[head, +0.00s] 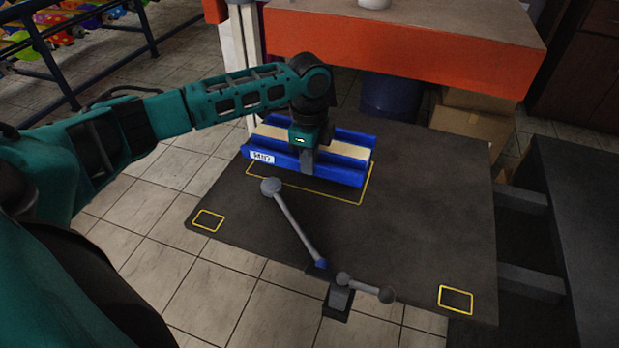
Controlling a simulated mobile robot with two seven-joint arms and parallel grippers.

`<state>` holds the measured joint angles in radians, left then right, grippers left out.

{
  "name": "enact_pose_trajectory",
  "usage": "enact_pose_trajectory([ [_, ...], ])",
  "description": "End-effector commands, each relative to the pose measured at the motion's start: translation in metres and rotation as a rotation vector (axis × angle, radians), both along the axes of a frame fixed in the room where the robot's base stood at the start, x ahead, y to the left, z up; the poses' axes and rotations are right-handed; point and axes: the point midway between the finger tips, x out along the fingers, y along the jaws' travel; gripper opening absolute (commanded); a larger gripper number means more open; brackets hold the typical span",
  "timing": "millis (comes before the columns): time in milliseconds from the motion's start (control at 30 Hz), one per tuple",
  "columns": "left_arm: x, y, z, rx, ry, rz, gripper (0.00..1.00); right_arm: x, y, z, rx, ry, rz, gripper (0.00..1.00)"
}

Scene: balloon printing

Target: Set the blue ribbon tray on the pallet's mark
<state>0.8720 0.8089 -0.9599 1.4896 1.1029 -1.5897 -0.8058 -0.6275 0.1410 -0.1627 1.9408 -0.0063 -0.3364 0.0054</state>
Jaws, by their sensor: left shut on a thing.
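The blue ribbon tray (340,172), a long blue trough with a cream strip inside and a white label on its front, is at the far left part of the dark pallet (420,220). My left gripper (307,165) comes down over its middle and is shut on it, hiding part of the front wall. A large yellow outline (364,195) on the pallet shows in front of and to the right of the tray. The tray covers the rest of it. I cannot tell whether the tray touches the pallet. My right gripper is not in view.
Small yellow outlines mark the pallet's near left (208,220) and near right (456,299) corners. A grey rod with a round end (293,222) shows over the pallet's front. An orange-edged table (400,55) stands behind, with cardboard boxes (470,128) below. The pallet's right part is clear.

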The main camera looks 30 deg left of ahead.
Motion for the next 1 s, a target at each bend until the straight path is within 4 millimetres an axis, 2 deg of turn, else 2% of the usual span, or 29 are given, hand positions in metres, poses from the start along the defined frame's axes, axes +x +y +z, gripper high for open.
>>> enact_pose_trajectory([
  [233,0.001,0.0,-0.019,-0.002,-0.001,0.0,0.0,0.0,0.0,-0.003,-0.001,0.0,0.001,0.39],
  [400,0.0,0.0,-0.045,0.0,0.001,0.0,0.0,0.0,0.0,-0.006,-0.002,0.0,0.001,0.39],
  [500,0.001,0.0,-0.054,-0.001,-0.002,0.0,0.0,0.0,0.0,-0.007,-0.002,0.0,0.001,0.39],
  [833,0.001,0.0,-0.056,-0.001,-0.002,0.0,0.0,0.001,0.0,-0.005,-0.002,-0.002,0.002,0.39],
  [867,0.0,0.0,-0.057,-0.001,-0.001,0.0,0.14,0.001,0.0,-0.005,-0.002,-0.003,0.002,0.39],
  [1000,0.0,0.0,-0.057,-0.001,-0.001,0.0,0.28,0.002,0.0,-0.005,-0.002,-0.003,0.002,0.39],
])
